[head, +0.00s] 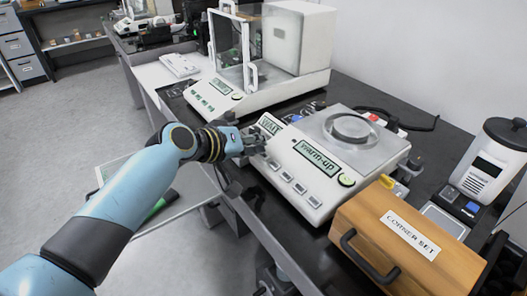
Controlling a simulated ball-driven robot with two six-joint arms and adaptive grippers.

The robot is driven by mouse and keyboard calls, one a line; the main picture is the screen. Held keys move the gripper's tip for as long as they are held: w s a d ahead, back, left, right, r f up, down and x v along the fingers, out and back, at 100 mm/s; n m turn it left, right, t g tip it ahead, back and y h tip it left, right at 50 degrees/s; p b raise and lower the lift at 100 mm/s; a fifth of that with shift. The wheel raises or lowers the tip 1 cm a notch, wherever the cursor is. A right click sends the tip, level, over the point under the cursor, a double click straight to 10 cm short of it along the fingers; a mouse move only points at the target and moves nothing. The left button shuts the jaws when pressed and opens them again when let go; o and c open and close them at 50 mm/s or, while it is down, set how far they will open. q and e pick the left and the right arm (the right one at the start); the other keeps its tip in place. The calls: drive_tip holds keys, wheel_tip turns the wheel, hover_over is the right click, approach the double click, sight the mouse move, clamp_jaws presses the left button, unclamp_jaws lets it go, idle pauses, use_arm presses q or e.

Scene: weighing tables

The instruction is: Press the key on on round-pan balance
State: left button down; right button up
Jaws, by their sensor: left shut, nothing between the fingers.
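The round-pan balance (318,168) is a white unit on the dark bench, with a round metal pan (350,127) on top. Its display (318,158) reads "Warm-up". Several grey keys (287,177) run along its sloping front edge, and a round green-marked spot (346,180) sits right of the display. I cannot read the key labels. My left gripper (259,147) is shut and empty at the balance's left front corner, by the left end of the key row. It partly hides that corner, and I cannot tell whether it touches. My right gripper is not in view.
A balance with a glass draft shield (222,97) stands behind, to the left. A wooden box (411,250) labelled "CORNER SET" stands right of the round-pan balance. A white, dark-lidded container (489,160) is at the far right. Open floor lies left of the bench.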

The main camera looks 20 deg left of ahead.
use_arm(q)
drive_tip(key=shift+s+r, duration=0.1)
drive_tip(key=shift+r, duration=0.2)
drive_tip(key=r+p, duration=0.3)
drive_tip(key=s+a+r+p, duration=0.1)
drive_tip(key=p, duration=0.1)
drive_tip(key=shift+s+r, duration=0.1)
drive_tip(key=shift+r, duration=0.3)
idle(0.6)
